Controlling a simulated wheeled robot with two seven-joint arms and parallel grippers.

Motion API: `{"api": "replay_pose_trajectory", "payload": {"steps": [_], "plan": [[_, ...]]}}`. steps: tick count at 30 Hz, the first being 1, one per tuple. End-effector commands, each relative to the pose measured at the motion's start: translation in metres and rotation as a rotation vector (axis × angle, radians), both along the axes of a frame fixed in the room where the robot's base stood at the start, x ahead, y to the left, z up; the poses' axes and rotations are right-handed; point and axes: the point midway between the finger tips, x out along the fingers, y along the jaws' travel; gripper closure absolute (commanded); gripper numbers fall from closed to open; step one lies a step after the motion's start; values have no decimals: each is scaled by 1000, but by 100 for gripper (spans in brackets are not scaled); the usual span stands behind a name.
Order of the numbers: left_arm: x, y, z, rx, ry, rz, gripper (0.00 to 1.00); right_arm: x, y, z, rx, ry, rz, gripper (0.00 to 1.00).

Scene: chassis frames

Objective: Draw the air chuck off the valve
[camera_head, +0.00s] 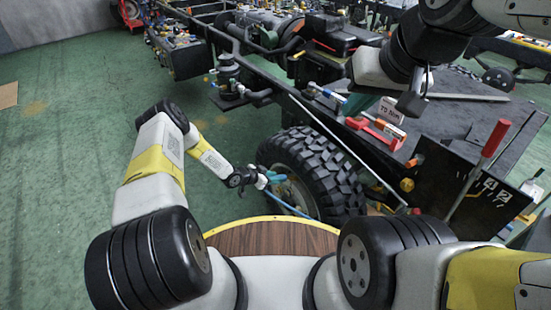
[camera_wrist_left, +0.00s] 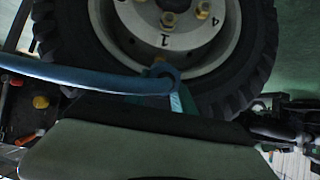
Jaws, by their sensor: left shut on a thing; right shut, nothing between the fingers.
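The blue air chuck with its blue hose (camera_wrist_left: 85,72) shows in the left wrist view, where it ends in a ring close to the wheel's rim (camera_wrist_left: 205,52). A small brass-coloured piece (camera_wrist_left: 158,67) shows just above the ring; I cannot tell whether it is the valve or whether the chuck touches it. My left gripper (camera_head: 268,178) has teal fingers shut on the air chuck, in front of the wheel hub. The black knobbly tire (camera_head: 325,170) surrounds the pale rim.
A wooden round top with a yellow edge (camera_head: 272,238) is in front of the wheel. Red tools (camera_head: 382,128) and a sign block (camera_head: 391,110) lie on the black chassis deck. A red-handled lever (camera_head: 495,138) rises at right.

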Motion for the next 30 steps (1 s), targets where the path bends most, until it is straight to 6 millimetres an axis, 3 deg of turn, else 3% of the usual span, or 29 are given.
{"api": "replay_pose_trajectory", "payload": {"steps": [17,30], "plan": [[-3,4,4,-1,0,1,100,0,0,0,0,0,0,100],[-19,27,24,0,0,2,100,0,0,0,0,0,0,100]]}}
